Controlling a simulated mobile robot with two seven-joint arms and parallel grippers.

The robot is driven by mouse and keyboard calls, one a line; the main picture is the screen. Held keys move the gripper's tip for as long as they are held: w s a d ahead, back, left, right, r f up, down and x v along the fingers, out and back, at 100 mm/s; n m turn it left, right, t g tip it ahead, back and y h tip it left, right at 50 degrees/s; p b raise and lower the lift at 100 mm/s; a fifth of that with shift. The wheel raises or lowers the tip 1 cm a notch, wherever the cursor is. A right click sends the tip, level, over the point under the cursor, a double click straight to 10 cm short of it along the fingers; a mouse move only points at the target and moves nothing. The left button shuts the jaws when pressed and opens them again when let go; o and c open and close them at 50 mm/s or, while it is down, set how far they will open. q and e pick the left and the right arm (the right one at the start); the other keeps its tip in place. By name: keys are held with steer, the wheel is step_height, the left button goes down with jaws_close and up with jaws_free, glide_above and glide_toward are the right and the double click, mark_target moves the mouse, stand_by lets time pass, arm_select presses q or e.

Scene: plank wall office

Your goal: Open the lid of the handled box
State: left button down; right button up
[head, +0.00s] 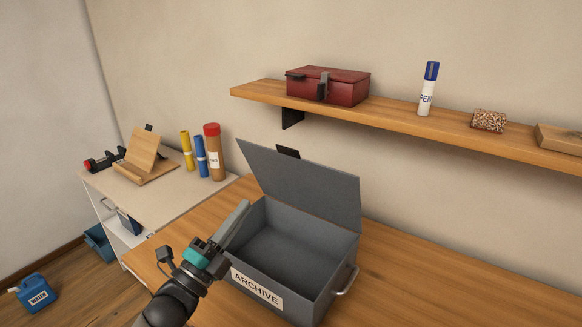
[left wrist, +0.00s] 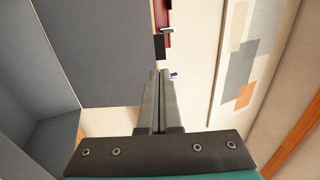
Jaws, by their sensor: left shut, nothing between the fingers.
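The handled box (head: 257,287) is grey, with an ARCHIVE label on its front and a metal handle (head: 346,281) on its right side. It stands on the wooden desk. Its lid (head: 305,187) is raised and leans back past upright, and the inside looks empty. A dark latch tab (head: 288,152) sticks up at the lid's top edge. My left gripper (head: 243,206) is shut and empty at the box's left side, near the lid's left edge. In the left wrist view its fingers (left wrist: 160,75) are together, with the lid (left wrist: 97,50) on the left. My right gripper is not in view.
A wall shelf (head: 400,124) above the box carries a red box (head: 328,86), a pen (head: 428,90) and a speckled block (head: 488,121). A side cabinet (head: 172,184) at left holds bottles and a wooden stand (head: 145,157). The desk right of the box is clear.

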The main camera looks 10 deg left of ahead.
mark_target(287, 152)
arm_select(q)
steer(key=p+x, duration=0.1)
steer(key=x, duration=1.3)
steer(key=shift+s, duration=0.1)
steer(key=shift+r, duration=0.1)
